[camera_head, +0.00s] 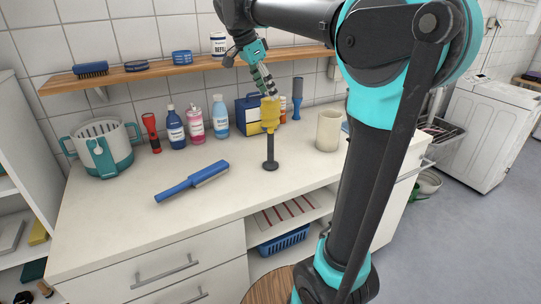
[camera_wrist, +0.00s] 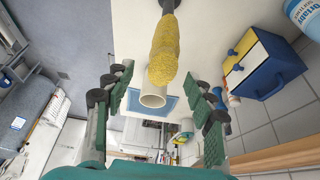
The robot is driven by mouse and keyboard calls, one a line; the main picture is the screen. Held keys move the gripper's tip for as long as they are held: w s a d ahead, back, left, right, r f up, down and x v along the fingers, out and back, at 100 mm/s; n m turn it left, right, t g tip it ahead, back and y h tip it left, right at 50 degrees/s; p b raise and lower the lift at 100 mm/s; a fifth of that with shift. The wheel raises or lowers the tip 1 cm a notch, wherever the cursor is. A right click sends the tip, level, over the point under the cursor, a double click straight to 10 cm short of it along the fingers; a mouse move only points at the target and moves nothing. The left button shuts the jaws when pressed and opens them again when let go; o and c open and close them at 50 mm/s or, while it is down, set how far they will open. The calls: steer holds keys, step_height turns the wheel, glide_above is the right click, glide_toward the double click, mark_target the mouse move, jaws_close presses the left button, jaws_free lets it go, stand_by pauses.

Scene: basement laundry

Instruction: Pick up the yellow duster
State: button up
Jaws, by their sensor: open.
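The yellow duster (camera_head: 270,112) stands upright on the white counter, its fuzzy yellow head above a dark handle and round dark base. In the wrist view its yellow head (camera_wrist: 165,52) shows ahead of the fingers, with the dark handle running off the top edge. My gripper (camera_head: 268,84) is just above the duster's head, pointing down at it. In the wrist view my gripper (camera_wrist: 160,82) has its green-padded fingers spread apart with nothing held between them. I cannot tell whether a fingertip touches the duster.
A blue brush (camera_head: 192,182) lies in front on the counter. A cream cup (camera_head: 328,131) stands right of the duster. A blue and yellow box (camera_head: 247,114) and several bottles stand behind, under a wooden shelf (camera_head: 170,68). A white-teal basket (camera_head: 102,148) is at left.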

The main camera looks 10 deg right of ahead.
mark_target(275, 107)
steer(key=shift+w+x, duration=0.2)
steer(key=shift+x, duration=3.5)
jaws_close()
